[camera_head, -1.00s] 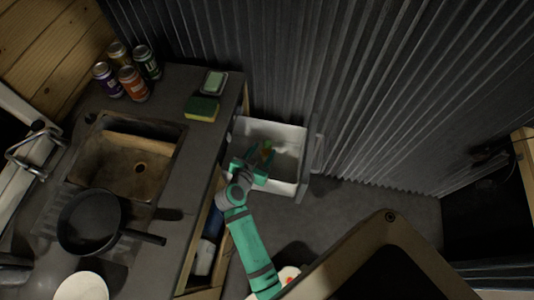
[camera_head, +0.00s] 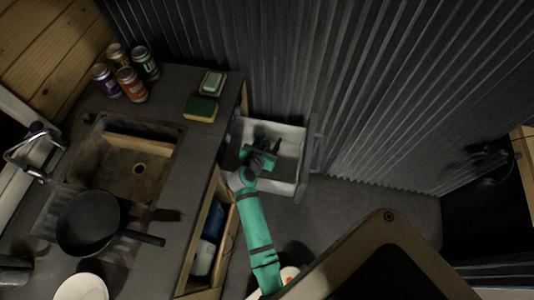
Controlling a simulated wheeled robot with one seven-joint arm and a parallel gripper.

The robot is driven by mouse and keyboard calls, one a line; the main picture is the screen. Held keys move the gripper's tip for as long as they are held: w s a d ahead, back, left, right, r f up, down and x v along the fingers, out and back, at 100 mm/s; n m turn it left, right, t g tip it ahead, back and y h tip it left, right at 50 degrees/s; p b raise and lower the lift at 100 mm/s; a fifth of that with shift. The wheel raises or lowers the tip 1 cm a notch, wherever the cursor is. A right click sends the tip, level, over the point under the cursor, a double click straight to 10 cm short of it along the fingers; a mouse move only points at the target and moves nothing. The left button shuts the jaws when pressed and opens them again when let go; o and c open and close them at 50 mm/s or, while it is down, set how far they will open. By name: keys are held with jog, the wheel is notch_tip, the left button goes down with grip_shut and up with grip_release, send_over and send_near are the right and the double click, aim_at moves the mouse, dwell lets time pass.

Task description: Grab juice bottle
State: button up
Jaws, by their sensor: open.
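My gripper (camera_head: 266,143) is open and reaches down into a white open drawer-like bin (camera_head: 290,180) beside the counter. Its fingers point toward the back wall of the bin. I cannot make out the juice bottle clearly; the gripper and wrist cover much of the bin's inside. Whether anything stands between the fingers cannot be told.
The counter (camera_head: 190,150) edge runs close along the left of my arm, with an open cabinet (camera_head: 212,235) below it. Several cans (camera_head: 131,84), a sponge (camera_head: 200,108) and a pan (camera_head: 88,222) stand on it. A corrugated wall (camera_head: 350,90) rises behind the bin. Floor to the right is clear.

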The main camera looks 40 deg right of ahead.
grip_shut()
jog(key=shift+r, duration=0.1)
